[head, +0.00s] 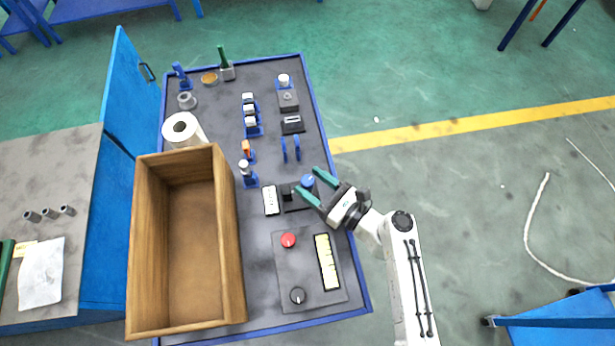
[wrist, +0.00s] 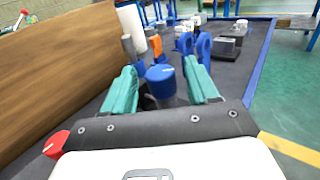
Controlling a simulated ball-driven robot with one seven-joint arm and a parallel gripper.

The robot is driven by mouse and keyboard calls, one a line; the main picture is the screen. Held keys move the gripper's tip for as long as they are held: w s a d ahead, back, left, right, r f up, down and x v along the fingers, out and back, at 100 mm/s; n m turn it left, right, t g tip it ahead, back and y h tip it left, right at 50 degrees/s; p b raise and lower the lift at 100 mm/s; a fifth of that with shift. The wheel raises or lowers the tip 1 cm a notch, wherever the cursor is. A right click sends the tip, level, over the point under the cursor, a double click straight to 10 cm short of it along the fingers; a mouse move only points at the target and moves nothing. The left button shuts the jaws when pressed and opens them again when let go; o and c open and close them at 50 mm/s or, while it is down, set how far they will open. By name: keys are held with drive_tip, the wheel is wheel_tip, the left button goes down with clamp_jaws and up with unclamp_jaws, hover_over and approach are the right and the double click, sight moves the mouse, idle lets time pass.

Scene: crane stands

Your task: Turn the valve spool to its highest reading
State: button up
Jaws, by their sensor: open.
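The valve spool shows as a blue round knob (head: 307,180) on a dark block (head: 293,196) at the right side of the bench. In the wrist view the blue knob (wrist: 160,80) has a pale mark on its top. My gripper (head: 309,183) is open, with its green fingers on either side of the knob. In the wrist view the fingers (wrist: 160,72) flank it with visible gaps, so it is not gripped. A white plate with small dark markings (head: 271,200) lies left of the block; its reading is too small to tell.
A large wooden box (head: 238,260) takes up the bench's left front. A grey panel with a red button (head: 288,240) and black dial (head: 297,295) lies in front. Blue upright clips (head: 290,150) stand behind the knob. Open floor lies to the right.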

drive_tip(key=shift+x, duration=1)
drive_tip(key=c, duration=0.9)
drive_tip(key=shift+c, duration=0.2)
